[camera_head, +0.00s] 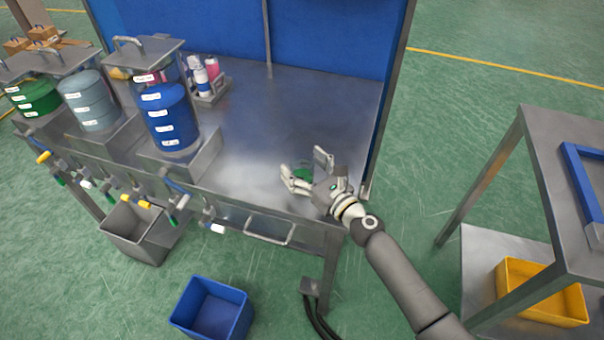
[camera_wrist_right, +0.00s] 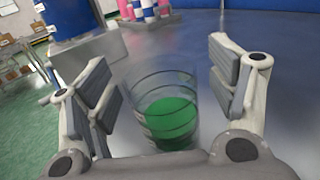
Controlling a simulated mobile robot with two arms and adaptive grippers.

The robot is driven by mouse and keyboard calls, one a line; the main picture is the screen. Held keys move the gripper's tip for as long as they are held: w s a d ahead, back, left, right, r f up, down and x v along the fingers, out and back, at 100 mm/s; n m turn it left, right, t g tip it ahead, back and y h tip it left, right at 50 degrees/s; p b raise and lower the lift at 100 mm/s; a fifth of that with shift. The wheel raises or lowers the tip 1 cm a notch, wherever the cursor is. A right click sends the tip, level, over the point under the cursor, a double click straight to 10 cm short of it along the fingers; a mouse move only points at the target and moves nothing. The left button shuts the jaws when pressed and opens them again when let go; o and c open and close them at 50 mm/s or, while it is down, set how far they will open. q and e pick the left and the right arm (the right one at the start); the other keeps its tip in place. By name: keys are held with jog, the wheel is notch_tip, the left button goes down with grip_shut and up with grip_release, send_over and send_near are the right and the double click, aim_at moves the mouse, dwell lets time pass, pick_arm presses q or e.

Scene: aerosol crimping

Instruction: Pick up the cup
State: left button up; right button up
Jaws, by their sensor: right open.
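The cup (camera_wrist_right: 168,112) is clear, with green liquid in its lower part, and stands upright on the metal table. In the wrist view it is between the two open fingers of my right gripper (camera_wrist_right: 172,95), with a visible gap to the right finger; whether the left finger touches it I cannot tell. In the head view the cup (camera_head: 303,173) is mostly hidden by my right gripper (camera_head: 304,172), with a bit of green showing between the fingers. The gripper is at the table's front right corner. My left gripper is not in view.
The metal table (camera_head: 290,110) is clear left of the gripper. A blue drum (camera_head: 167,115) stands further left, with a rack of bottles (camera_head: 208,80) behind it. A blue panel (camera_head: 335,35) closes the back. A blue bin (camera_head: 212,308) is on the floor.

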jog(key=shift+w+a+f, duration=0.1)
jog(key=shift+w+a, duration=0.25)
jog(key=shift+w, duration=0.05)
jog(key=shift+s, duration=0.1)
jog(key=c, duration=1.2)
jog(key=shift+o, duration=0.2)
jog(key=shift+r, duration=0.25)
